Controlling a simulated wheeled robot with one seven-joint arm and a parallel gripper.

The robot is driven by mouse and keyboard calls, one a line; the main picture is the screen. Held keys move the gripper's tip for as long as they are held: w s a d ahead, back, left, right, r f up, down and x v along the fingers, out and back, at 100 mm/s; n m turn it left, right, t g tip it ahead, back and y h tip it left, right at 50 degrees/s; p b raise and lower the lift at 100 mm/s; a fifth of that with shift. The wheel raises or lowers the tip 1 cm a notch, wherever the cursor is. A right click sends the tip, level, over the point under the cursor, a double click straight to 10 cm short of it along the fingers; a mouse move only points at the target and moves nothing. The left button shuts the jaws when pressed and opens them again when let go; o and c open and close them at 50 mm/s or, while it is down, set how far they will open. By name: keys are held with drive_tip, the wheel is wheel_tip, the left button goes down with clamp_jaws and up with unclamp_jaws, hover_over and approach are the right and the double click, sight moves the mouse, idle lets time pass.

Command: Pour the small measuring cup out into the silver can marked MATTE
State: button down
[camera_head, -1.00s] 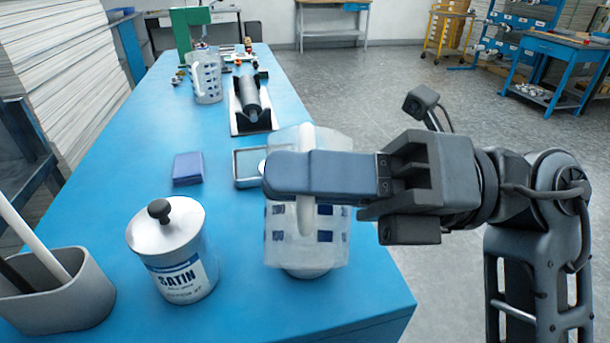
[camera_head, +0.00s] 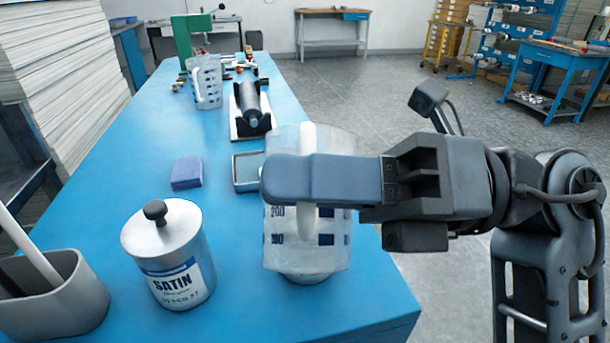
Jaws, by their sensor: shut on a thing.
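My gripper (camera_head: 285,182) reaches in from the right and is shut on the handle of a translucent measuring cup (camera_head: 335,240) with blue markings. The cup looks roughly upright above the right part of the blue table; the fingers cover part of it. A rounded pale base shows under it; I cannot tell whether it is the cup's bottom or another thing. A second translucent measuring cup (camera_head: 208,88) stands far back on the table. The silver can (camera_head: 170,262) at front left is marked SATIN and has a black-knobbed lid. I see no can marked MATTE.
A grey holder (camera_head: 60,305) with sticks stands at front left. A blue block (camera_head: 187,173), a grey-framed tray (camera_head: 243,172) and a black roller on a stand (camera_head: 250,110) lie behind. The blue table (camera_head: 110,180) is bare along its left side.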

drive_tip(key=shift+s+f+n+b, duration=0.1)
drive_tip(key=shift+n+b, duration=0.2)
drive_tip(key=shift+b, duration=0.15)
drive_tip(key=shift+s+r+n+g+h+b, duration=0.15)
drive_tip(key=shift+s+n+b, duration=0.1)
drive_tip(key=shift+n+b, duration=0.5)
drive_tip(key=shift+s+r+n+g+h+b, duration=0.1)
drive_tip(key=shift+s+n+g+h+b, duration=0.1)
drive_tip(key=shift+n+b, duration=0.55)
drive_tip(key=shift+f+n+h+b, duration=0.35)
drive_tip(key=shift+n+b, duration=1.15)
drive_tip(key=shift+b, duration=1.25)
drive_tip(key=shift+r+p, duration=1.95)
drive_tip(key=shift+r, duration=1)
drive_tip(key=shift+d, duration=0.1)
